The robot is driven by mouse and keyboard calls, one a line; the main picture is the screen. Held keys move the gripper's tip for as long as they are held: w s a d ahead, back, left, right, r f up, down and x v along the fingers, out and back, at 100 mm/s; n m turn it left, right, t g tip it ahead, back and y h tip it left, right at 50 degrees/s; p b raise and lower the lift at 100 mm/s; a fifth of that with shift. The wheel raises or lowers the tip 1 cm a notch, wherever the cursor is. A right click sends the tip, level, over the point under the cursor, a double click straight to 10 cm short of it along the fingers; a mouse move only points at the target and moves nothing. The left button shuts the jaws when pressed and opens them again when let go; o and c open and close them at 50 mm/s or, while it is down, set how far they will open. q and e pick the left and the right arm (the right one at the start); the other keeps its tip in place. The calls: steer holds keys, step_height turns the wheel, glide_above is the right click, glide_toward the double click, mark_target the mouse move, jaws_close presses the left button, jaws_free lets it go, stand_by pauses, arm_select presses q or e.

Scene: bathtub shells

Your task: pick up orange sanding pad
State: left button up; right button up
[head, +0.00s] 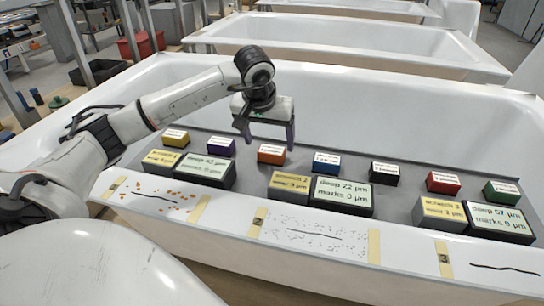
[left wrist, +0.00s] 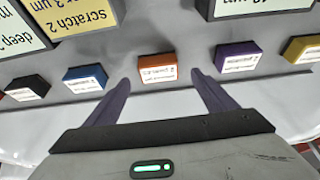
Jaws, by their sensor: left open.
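The orange sanding pad (head: 271,154) is a small orange block with a white label, standing on a grey shelf (head: 330,150) along the bathtub's front rim. My left gripper (head: 265,143) is above and around the pad's place in the head view, pointing down. In the left wrist view the orange pad (left wrist: 157,68) sits centred just beyond the two dark fingertips (left wrist: 160,76), which are spread apart with nothing between them. My right gripper does not show.
A purple pad (head: 221,147) and a blue pad (head: 326,163) flank the orange one. Yellow (head: 175,137), black (head: 384,173), red (head: 443,182) and green (head: 501,192) pads share the shelf. Label blocks (head: 342,195) stand in front. The tub's inside is empty.

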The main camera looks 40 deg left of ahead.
mark_target(271, 151)
arm_select(q)
steer(key=x, duration=0.5)
steer(key=shift+d+f+b, duration=0.15)
steer(key=shift+b, duration=0.15)
steer(key=c, duration=1.2)
steer(key=shift+o, duration=0.2)
step_height(271, 151, up, 10)
steer(key=p, duration=0.1)
steer(key=shift+p, duration=0.3)
steer(key=o, duration=0.5)
steer(key=c, duration=0.4)
steer(key=shift+o, duration=0.2)
steer(key=shift+s, duration=0.1)
